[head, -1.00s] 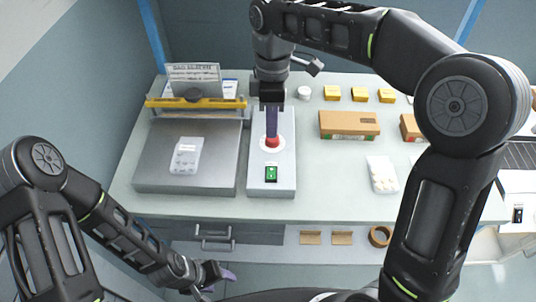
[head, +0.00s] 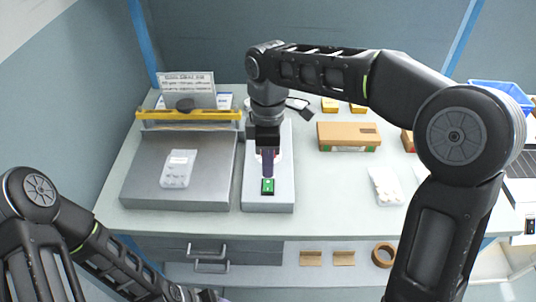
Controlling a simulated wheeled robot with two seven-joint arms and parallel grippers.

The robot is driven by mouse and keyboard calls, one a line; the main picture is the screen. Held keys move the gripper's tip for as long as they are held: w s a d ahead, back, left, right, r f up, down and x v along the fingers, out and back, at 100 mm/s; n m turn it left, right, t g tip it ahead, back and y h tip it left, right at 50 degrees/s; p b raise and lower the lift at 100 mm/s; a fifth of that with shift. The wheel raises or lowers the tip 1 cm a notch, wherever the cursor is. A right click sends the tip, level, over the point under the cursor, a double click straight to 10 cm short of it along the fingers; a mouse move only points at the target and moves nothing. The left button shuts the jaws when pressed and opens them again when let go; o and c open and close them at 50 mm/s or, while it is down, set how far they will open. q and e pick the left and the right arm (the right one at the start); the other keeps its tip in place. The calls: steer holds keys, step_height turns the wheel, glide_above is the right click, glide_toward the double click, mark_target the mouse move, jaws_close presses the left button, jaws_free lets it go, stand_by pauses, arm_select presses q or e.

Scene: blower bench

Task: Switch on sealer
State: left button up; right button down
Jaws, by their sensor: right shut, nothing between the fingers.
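The sealer (head: 150,187) is a grey flat machine with a yellow bar (head: 190,115) across its back, at the left of the bench. Beside it stands a narrow light-grey control box (head: 283,180). A green switch (head: 268,187) is on the front part of the box's top. My right gripper (head: 267,174) is shut and empty, pointing down over the box just behind the green switch. I cannot tell whether it touches. The red button on the box is hidden behind this gripper. My left arm runs out at the bottom left edge, and its fingers do not show.
A clear pouch (head: 177,168) lies on the sealer and a sign (head: 187,89) stands behind it. A cardboard box (head: 348,137) and a white pack (head: 386,185) lie to the right. The bench front has drawers (head: 210,255).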

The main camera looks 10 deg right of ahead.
mark_target(268, 189)
steer(key=shift+s+f, duration=0.15)
steer(key=shift+f, duration=1.05)
steer(key=shift+s+f, duration=0.15)
steer(key=shift+f, duration=1)
steer(key=shift+s+f+t+b, duration=0.1)
steer(key=shift+f+t+b, duration=0.25)
steer(key=shift+b, duration=0.25)
steer(key=shift+a+r, duration=0.1)
steer(key=shift+r, duration=0.05)
steer(key=shift+p, duration=0.3)
